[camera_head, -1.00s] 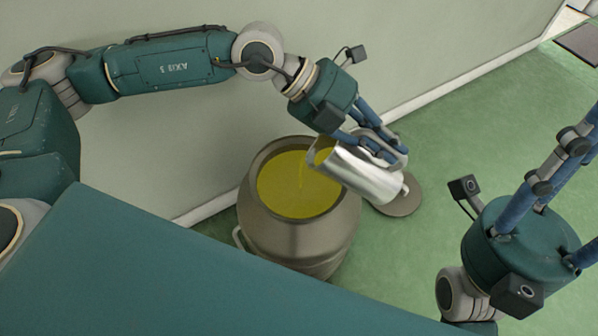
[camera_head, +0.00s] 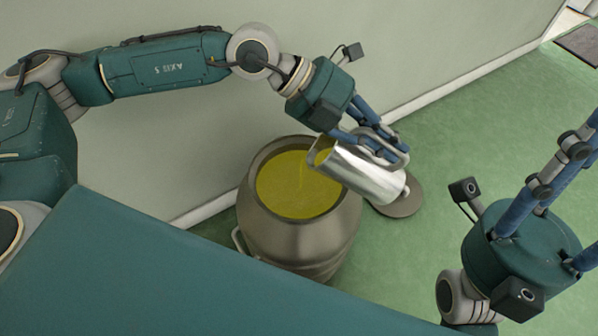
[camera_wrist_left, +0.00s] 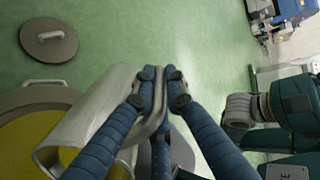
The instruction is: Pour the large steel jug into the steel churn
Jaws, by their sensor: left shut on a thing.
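The large steel jug (camera_head: 362,175) is tipped steeply, its mouth to the left above the opening of the steel churn (camera_head: 300,238). A thin yellow stream falls from its lip into the churn. The churn stands upright on the floor, and yellow-green oil (camera_head: 290,195) shows inside, below its rim. My left gripper (camera_head: 396,152) is shut on the jug's handle, also seen in the left wrist view (camera_wrist_left: 160,90) beside the jug (camera_wrist_left: 100,115). My right gripper is at the right edge of the head view, away from the jug; its fingertips are out of the picture.
A round lid (camera_head: 403,204) with a handle lies on the green floor beside the churn. A pale wall (camera_head: 200,130) stands close behind the churn. Open floor (camera_head: 480,130) lies to the right. Blue machinery (camera_wrist_left: 275,12) shows farther off in the left wrist view.

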